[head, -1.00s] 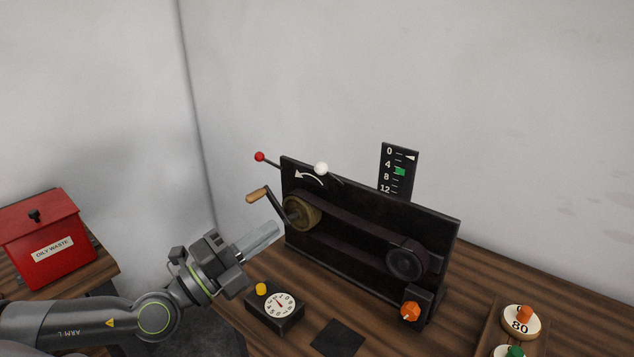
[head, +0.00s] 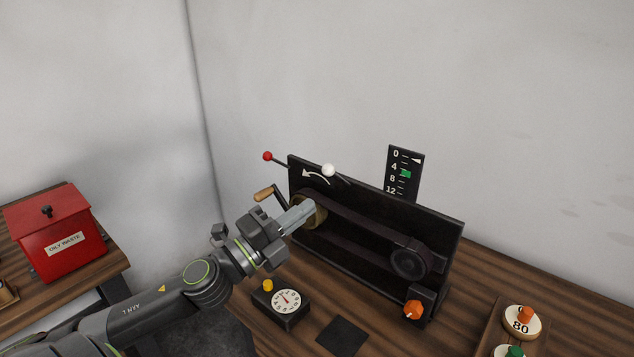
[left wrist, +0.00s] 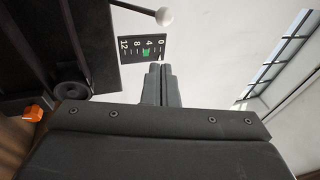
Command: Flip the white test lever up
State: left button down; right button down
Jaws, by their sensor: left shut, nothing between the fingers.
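The white test lever (head: 328,170) has a round white knob at the top edge of the black upright panel (head: 375,246), beside a white curved arrow. Its knob and dark rod also show at the top of the left wrist view (left wrist: 164,16). My left gripper (head: 311,207) is shut and empty, in front of the panel's left part and below the knob in the head view. It covers part of the brass pulley (head: 316,217). In the left wrist view the closed fingers (left wrist: 161,68) point toward the scale, apart from the knob. My right gripper is not in view.
A red-knobbed lever (head: 267,156) and a wooden-handled crank (head: 265,194) stick out at the panel's left. The scale (head: 404,172) rises behind it. A dial box (head: 286,302) and an orange knob (head: 413,309) are in front. A red oily-waste box (head: 58,240) stands left.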

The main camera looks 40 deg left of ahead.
aim_at(338, 178)
pick_arm(q)
jog(key=w+r, duration=0.2)
jog(key=w, duration=0.4)
jog(key=shift+w+a+p, duration=0.15)
jog(key=shift+a+p, duration=0.3)
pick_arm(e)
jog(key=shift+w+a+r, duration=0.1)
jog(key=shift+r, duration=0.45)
